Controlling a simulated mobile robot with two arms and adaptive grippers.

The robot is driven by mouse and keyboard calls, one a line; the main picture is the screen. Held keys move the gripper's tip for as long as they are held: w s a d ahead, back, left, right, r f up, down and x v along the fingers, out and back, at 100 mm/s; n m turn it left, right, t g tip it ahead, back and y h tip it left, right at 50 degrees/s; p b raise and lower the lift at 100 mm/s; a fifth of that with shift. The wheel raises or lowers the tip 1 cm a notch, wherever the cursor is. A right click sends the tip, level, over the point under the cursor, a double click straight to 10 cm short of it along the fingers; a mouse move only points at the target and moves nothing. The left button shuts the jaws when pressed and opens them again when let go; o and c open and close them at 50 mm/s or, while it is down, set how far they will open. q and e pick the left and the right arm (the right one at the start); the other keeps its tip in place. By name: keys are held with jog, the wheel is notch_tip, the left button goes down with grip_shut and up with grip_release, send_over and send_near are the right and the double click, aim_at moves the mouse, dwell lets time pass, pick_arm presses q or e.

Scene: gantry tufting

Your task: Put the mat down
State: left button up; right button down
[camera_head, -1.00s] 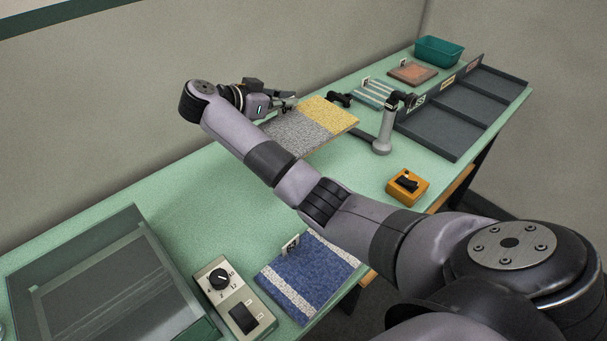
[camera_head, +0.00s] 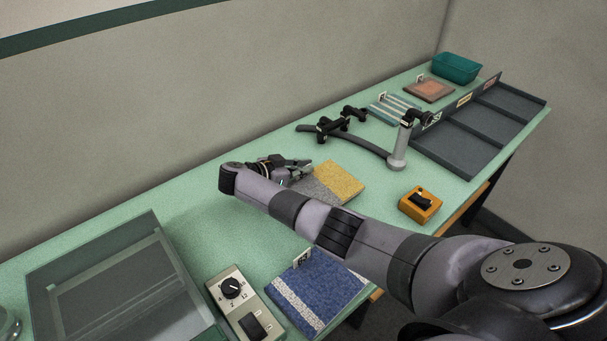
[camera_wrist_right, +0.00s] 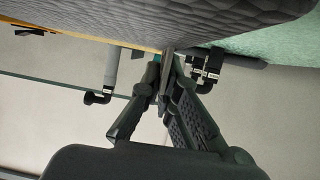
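The grey and yellow mat (camera_head: 341,178) is near the middle of the table, just behind my right forearm. Its grey part is partly covered by my arm. My right gripper (camera_head: 306,164) is at the mat's back edge, its fingertips close together there. In the right wrist view the mat's quilted grey surface (camera_wrist_right: 150,15) fills the top, and the fingertips (camera_wrist_right: 168,55) meet at its edge with a thin yellow strip beside them. The mat looks about level and low; I cannot tell whether it touches the table. My left gripper is out of view.
A grey post with a curved dark arm (camera_head: 397,160) stands behind the mat. An orange switch box (camera_head: 420,204) is to its right. A blue and white mat (camera_head: 325,283), a dial box (camera_head: 236,300) and a glass-sided bin (camera_head: 60,285) are at the front. Dark trays (camera_head: 455,150) lie at far right.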

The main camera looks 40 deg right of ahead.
notch_tip(320, 180, down, 2)
jog(key=shift+f, duration=0.2)
jog(key=c, duration=1.8)
grip_release()
